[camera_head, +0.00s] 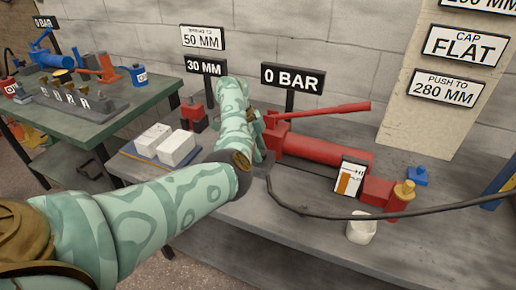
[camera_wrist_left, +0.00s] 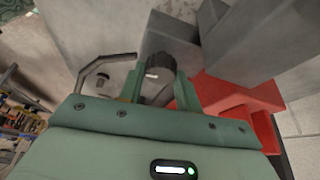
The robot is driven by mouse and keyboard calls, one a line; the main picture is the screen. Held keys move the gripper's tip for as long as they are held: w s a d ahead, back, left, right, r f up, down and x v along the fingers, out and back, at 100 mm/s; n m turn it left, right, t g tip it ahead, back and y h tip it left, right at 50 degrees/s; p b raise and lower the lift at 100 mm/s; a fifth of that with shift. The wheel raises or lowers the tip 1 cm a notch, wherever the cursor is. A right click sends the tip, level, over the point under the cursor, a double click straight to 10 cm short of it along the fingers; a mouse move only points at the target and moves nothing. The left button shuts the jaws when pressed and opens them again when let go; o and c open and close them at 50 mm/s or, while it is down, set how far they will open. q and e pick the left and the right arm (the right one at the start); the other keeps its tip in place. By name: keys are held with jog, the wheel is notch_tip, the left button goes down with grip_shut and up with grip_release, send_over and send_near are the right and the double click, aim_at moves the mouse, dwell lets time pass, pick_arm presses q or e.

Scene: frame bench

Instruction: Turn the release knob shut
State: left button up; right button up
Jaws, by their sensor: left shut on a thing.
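The release knob (camera_wrist_left: 157,64) is dark and ribbed, and in the left wrist view it sits between my left gripper's two green fingers (camera_wrist_left: 158,92). The fingers are shut on its sides. In the head view my left gripper (camera_head: 262,138) is at the left end of the red hand pump (camera_head: 320,149). My forearm and gripper hide the knob there. The pump's red lever (camera_head: 335,112) slopes up to the right. A sign reading 0 BAR (camera_head: 292,78) stands behind the pump. My right gripper is not in view.
A black hose (camera_head: 300,213) runs across the bench front. A white cup (camera_head: 361,228) stands near the front edge. White blocks (camera_head: 164,146) lie on a blue-edged board left of my arm. A green table (camera_head: 130,121) with more tools is at the left.

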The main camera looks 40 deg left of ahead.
pick_arm(q)
jog(key=shift+m+g, duration=0.3)
jog(key=shift+m, duration=0.3)
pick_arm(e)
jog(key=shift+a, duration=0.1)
pick_arm(q)
jog(key=o, duration=1)
jog(key=shift+c, duration=0.2)
jog(key=p+v, duration=0.4)
jog(key=v, duration=1.2)
jog(key=shift+a+p, duration=0.25)
jog(key=shift+p, duration=0.15)
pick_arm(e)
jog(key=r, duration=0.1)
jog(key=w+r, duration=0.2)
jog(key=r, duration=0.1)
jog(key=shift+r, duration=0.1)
